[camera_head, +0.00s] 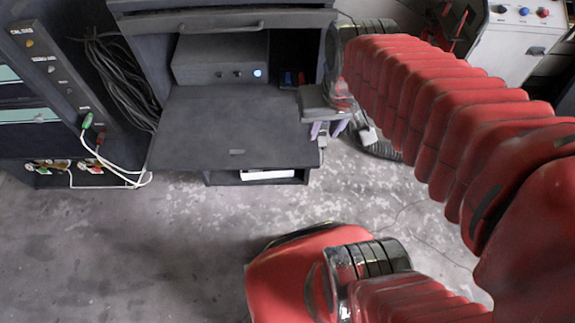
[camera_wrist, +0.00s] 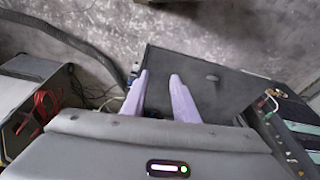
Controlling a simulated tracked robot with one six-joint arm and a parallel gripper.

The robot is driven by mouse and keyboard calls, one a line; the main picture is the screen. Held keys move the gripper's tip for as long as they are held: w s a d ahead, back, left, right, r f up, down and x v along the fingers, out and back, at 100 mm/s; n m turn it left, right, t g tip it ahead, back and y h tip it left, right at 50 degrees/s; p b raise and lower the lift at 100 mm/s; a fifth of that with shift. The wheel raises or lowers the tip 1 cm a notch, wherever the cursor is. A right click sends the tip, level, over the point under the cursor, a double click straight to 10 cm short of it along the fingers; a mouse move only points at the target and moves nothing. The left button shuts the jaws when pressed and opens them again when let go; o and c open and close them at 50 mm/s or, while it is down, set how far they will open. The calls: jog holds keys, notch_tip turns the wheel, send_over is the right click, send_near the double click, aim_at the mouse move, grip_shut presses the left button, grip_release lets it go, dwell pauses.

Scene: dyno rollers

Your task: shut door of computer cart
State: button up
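The computer cart (camera_head: 140,22) is a dark cabinet at the upper left of the head view. Its door (camera_head: 230,130) is a dark flat panel, hinged along the cart and folded down open, with a small handle (camera_head: 237,152) near its front edge. The door also shows in the wrist view (camera_wrist: 225,95), with its handle (camera_wrist: 212,77). My gripper (camera_head: 327,131) is at the door's right edge, its purple fingers pointing down. In the wrist view my gripper (camera_wrist: 159,76) has its fingers apart with nothing held; the right finger overlaps the door. Contact cannot be told.
A computer box (camera_head: 220,60) with a blue light sits inside the cart. A rack (camera_head: 45,70) with cables stands at the left. A light-coloured control box (camera_head: 515,45) stands at the upper right. The floor (camera_head: 150,240) in front of the door is clear at the left.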

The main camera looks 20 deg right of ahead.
jog(key=d+f+m+g+y, duration=0.3)
jog(key=d+f+m+g, duration=0.25)
jog(key=f, duration=0.75)
jog(key=m+t+y, duration=0.8)
jog(key=m+y, duration=0.4)
jog(key=y, duration=0.3)
send_near(288, 167)
jog(key=w+d+f, duration=0.2)
jog(key=d+f, duration=0.2)
jog(key=d, duration=0.1)
jog(key=shift+s+a+f, duration=0.15)
jog(key=shift+s+f, duration=0.05)
jog(key=x, duration=1.4)
jog(key=shift+f, duration=0.35)
jog(key=shift+c, duration=0.5)
